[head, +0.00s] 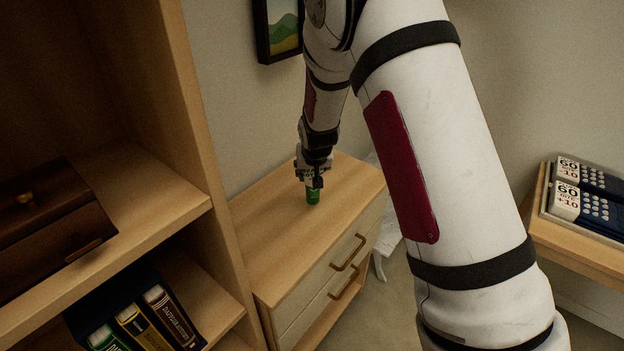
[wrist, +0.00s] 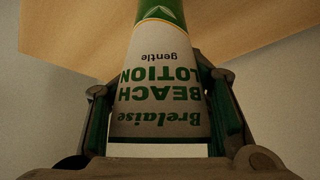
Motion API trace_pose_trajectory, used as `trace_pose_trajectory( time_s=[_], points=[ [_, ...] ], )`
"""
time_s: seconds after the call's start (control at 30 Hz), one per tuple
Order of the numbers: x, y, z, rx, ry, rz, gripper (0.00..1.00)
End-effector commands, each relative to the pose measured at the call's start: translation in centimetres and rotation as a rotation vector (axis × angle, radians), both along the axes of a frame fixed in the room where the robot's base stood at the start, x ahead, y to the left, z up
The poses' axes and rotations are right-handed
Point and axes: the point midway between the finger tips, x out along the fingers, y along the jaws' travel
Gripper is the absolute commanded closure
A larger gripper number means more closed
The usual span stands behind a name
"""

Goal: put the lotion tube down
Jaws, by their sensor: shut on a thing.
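The lotion tube (wrist: 160,85) is white and green and reads "Brelaise BEACH LOTION gentle", with the lettering upside down in the wrist view. My gripper (wrist: 160,115) is shut on it, with one finger on each side. In the head view, my gripper (head: 311,178) points down over the top of the wooden dresser (head: 285,225). The green lower end of the tube (head: 313,196) shows below the fingers, upright, at the dresser top. I cannot tell whether the tube touches the wood. The rest of the tube is hidden by my gripper there.
The dresser top around the tube is bare. A tall shelf (head: 195,100) with a brown box (head: 45,225) and several books (head: 150,318) stands at the left. A side table (head: 575,245) with packages (head: 590,195) stands at the right. A picture (head: 280,28) hangs behind.

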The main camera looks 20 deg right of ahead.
Motion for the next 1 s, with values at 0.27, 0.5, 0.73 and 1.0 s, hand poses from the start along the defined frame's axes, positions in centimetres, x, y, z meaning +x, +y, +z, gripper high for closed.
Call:
trace_pose_trajectory(
  time_s=[0.27,0.5,0.73,1.0],
  points=[
    [-0.1,0.0,-2.9,0.0,0.001,0.0,1.0],
    [-0.1,0.0,-3.0,0.0,0.001,0.0,1.0],
    [-0.1,0.0,-3.2,0.0,0.002,0.0,0.32],
    [-0.1,0.0,-3.2,0.0,0.001,0.0,0.32]
  ],
)
